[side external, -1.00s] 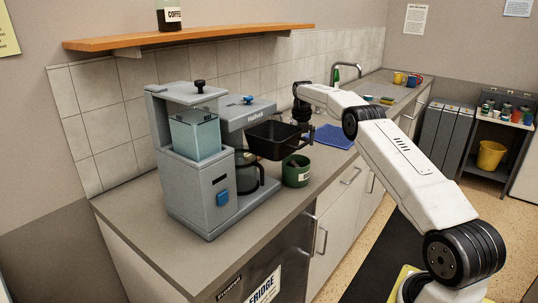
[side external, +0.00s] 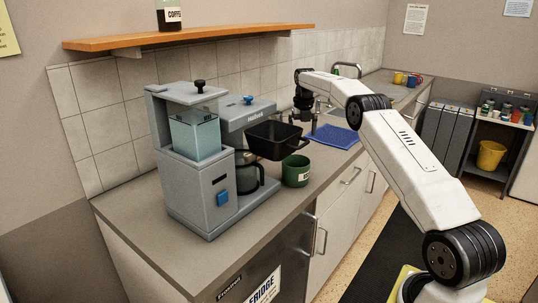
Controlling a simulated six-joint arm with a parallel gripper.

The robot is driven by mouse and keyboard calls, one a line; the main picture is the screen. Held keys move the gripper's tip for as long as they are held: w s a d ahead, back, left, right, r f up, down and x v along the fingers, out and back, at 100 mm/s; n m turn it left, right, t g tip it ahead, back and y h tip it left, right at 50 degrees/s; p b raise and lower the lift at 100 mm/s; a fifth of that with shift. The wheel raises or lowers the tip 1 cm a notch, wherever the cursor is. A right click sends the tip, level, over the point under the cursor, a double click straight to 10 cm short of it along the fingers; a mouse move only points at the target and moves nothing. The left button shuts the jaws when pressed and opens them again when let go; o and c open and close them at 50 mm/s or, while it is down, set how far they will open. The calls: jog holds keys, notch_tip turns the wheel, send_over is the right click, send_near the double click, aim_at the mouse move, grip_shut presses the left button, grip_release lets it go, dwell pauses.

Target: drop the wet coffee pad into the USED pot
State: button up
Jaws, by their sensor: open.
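The green pot (side external: 296,174) with a pale label stands on the counter to the right of the coffee machine (side external: 195,165). Its lettering is too small to read, and its inside is mostly hidden. The black filter basket (side external: 270,141) juts out of the machine, above and left of the pot. I cannot make out the wet coffee pad; the basket's inside is dark. My gripper (side external: 305,128) is open, pointing down behind and to the right of the basket, its fingertips partly hidden by it. I see nothing held between the fingers.
A glass jug (side external: 246,173) stands in the machine under the basket. Mugs (side external: 405,79) stand at the far end. The counter's front left is clear.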

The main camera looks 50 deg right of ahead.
jog(key=s+a+r, duration=0.6)
jog(key=s+r, duration=0.2)
jog(key=s, duration=0.3)
jog(key=shift+a+r, duration=0.35)
dwell(0.6)
dwell(0.4)
jog(key=w+a+r+m+t+h, duration=0.1)
jog(key=w+a+r+m+t, duration=0.2)
jog(key=a+m, duration=0.6)
jog(key=w+a+r+m+t, duration=0.1)
jog(key=w+a+r+m, duration=0.4)
jog(key=a, duration=0.6)
jog(key=s+a+f+m, duration=0.3)
jog(key=a+f+m, duration=0.3)
jog(key=s+a+f+m, duration=0.2)
jog(key=s+f+m, duration=0.1)
jog(key=s+f, duration=0.5)
jog(key=s+a+f+m+g+y, duration=0.1)
jog(key=s+f+m, duration=0.3)
jog(key=s+f, duration=0.5)
jog(key=shift+s+a+f, duration=0.3)
jog(key=shift+a+f, duration=0.25)
jog(key=shift+a, duration=0.3)
